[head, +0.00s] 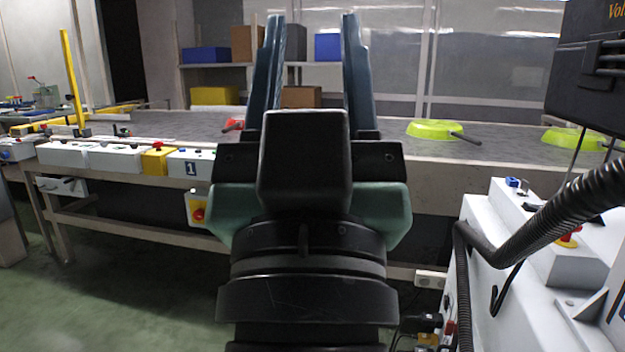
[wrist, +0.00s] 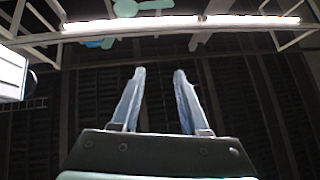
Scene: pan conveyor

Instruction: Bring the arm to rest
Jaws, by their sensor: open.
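My gripper (head: 312,62) stands upright in the middle of the head view, its two blue-grey fingers spread apart with nothing between them. In the wrist view my gripper (wrist: 157,100) also shows open and empty, pointing toward a dark ceiling. My wrist hides part of the conveyor in the head view.
A grey conveyor (head: 500,150) runs across behind my gripper. On it lie a yellow-green pan (head: 432,130), another (head: 570,138) at the right, and a partly hidden red object (head: 234,124). A white machine (head: 500,255) with a black hose (head: 560,215) stands close at right.

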